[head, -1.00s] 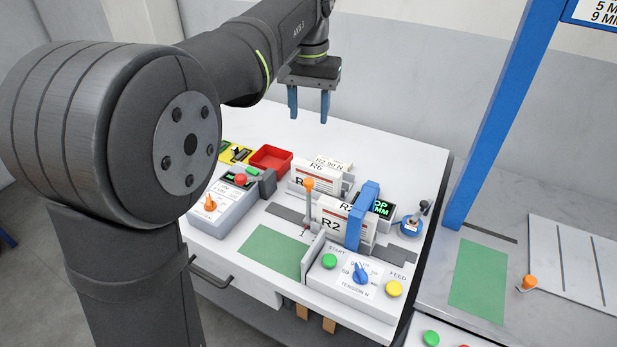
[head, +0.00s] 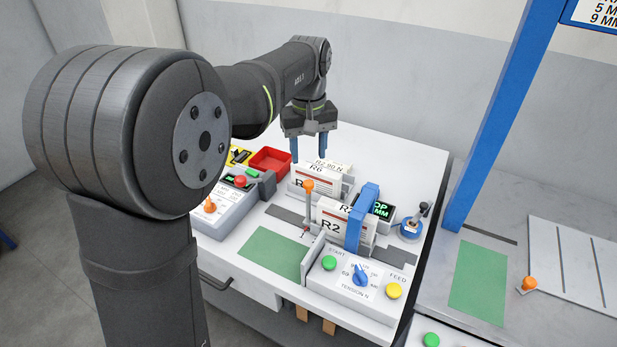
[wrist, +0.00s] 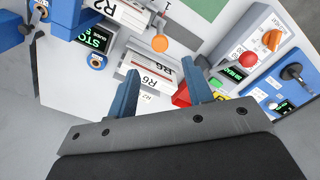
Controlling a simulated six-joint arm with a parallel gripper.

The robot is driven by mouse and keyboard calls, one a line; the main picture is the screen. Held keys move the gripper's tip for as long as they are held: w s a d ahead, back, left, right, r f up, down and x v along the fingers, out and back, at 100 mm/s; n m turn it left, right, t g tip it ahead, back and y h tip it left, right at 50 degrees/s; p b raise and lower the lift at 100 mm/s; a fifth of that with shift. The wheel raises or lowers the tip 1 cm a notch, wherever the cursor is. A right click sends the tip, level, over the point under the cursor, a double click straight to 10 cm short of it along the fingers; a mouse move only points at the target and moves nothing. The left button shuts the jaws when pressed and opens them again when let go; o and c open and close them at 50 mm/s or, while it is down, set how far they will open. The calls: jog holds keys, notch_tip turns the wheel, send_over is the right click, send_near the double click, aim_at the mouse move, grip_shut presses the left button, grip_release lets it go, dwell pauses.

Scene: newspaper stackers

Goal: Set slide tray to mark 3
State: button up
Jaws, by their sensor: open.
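No part is labelled as the slide tray, so I cannot tell for sure which it is. A pale panel with dark lines (head: 572,262) lies on the right-hand bench, with an orange knob (head: 528,283) at its left edge. Another orange ball knob (head: 308,186) tops an upright lever on the white table, beside a small "1" mark; it also shows in the wrist view (wrist: 160,43). My gripper (head: 309,152) is open and empty above the back of the white table, behind the R6 bundle (head: 318,175). In the wrist view its blue fingers flank the R6 bundle's near end (wrist: 148,84).
A red bin (head: 270,160), a grey control box (head: 222,212) and a button panel (head: 352,290) crowd the white table. A blue post (head: 500,120) rises between table and right-hand bench. Green mats lie flat.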

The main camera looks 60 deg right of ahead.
aim_at(309, 183)
notch_tip(309, 183, down, 8)
jog(key=shift+f, duration=0.2)
jog(key=shift+s, duration=0.1)
grip_shut()
